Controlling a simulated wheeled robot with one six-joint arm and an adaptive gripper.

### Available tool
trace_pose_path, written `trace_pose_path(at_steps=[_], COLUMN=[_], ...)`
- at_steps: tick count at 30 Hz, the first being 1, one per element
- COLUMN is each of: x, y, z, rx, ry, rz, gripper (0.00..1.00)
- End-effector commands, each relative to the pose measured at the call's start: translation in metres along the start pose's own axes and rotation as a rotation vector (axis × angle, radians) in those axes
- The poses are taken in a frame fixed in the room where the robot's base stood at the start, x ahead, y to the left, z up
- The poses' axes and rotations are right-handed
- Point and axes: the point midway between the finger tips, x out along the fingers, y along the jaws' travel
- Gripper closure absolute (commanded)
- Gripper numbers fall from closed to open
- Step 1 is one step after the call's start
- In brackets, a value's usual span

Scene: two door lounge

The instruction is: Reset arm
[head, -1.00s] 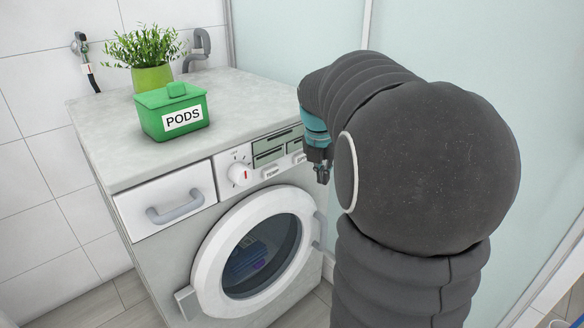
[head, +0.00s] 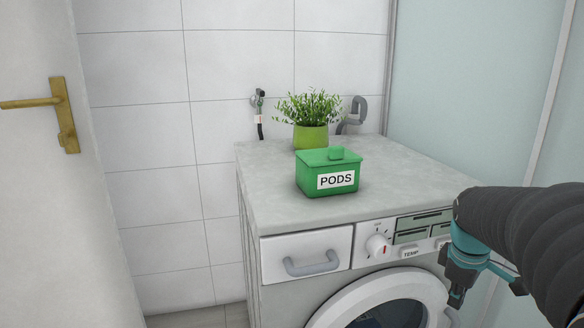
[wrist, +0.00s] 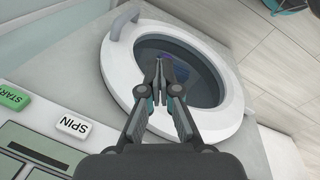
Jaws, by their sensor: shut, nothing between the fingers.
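My gripper (head: 457,299) hangs in front of the washing machine's control panel at the right of the head view, with my dark arm behind it. In the wrist view my gripper (wrist: 159,72) is shut and empty, its fingertips together. The washing machine's round door (wrist: 121,75) lies beyond the fingers, with its white rim and dark glass, and appears closed. In the head view the door (head: 345,303) is partly cut off by the lower edge.
A green PODS box (head: 313,181) and a potted plant (head: 311,135) stand on the washing machine top (head: 270,205). A closed drawer (head: 306,255) is at the front left. A white door (head: 60,220) with a brass handle (head: 62,115) stands at the left.

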Motion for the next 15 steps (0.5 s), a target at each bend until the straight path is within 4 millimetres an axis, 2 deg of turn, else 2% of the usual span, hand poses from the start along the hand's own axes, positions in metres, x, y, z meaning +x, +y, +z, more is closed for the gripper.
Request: trace_pose_path(at_steps=[9,15], x=[-0.018,-0.030], y=[-0.085,-0.152], z=[-0.004,-0.001], rx=[0.603,0.865], ry=[0.089,0.183], rz=[0.001,-0.019], gripper=[1.00,1.00])
